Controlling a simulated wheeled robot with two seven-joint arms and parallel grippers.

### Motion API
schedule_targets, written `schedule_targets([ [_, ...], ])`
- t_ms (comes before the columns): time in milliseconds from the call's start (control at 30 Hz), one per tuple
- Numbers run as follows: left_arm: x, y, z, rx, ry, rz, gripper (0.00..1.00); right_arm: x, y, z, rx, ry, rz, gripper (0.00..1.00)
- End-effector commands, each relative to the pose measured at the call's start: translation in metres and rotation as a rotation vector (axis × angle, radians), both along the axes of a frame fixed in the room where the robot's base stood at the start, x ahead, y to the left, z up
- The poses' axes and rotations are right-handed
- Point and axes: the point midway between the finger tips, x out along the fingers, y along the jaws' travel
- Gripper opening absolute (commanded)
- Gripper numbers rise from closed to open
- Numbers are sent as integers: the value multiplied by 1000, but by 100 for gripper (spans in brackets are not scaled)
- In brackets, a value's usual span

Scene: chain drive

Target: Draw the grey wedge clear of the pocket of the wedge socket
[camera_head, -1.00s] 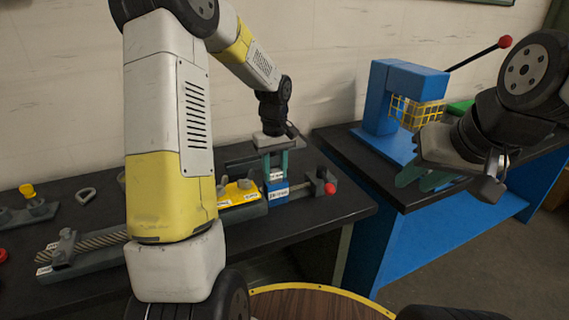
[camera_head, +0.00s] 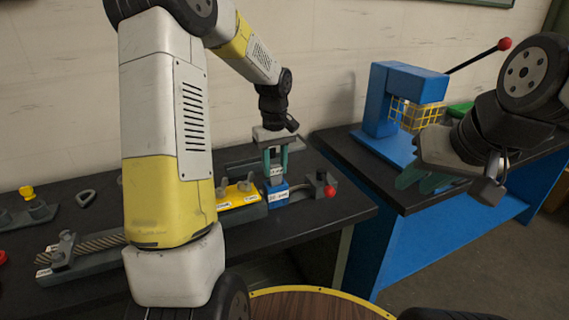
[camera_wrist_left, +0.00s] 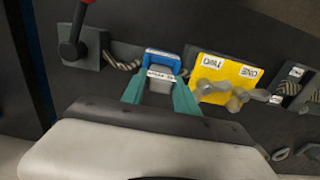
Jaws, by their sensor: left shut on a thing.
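The blue wedge socket (camera_head: 278,194) sits on the dark bench, on the rope line; its blue edge also shows in the left wrist view (camera_wrist_left: 165,53). My left gripper (camera_head: 276,169) points down over it, its teal fingers shut on the grey wedge (camera_head: 276,171). The wedge, with a white label, shows between the fingertips in the left wrist view (camera_wrist_left: 164,70). It is upright above the socket; I cannot tell whether its lower end is inside the pocket. My right gripper (camera_head: 419,181) is empty, its teal fingers apart, near the blue bench.
A yellow plate with grey clamps (camera_head: 237,194) lies just left of the socket. A grey block with a red-knobbed lever (camera_head: 321,186) stands just right. A blue press (camera_head: 405,95) with a yellow cage stands on the right bench. My left arm hides part of the bench.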

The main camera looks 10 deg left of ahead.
Motion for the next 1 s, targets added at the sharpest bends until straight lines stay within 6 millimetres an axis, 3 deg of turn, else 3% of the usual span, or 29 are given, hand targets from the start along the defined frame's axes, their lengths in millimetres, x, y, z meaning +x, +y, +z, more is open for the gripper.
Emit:
schedule_targets([
  [1000,1,0,52,-1,-3,0,0,0,0,0,0,0,0,31],
])
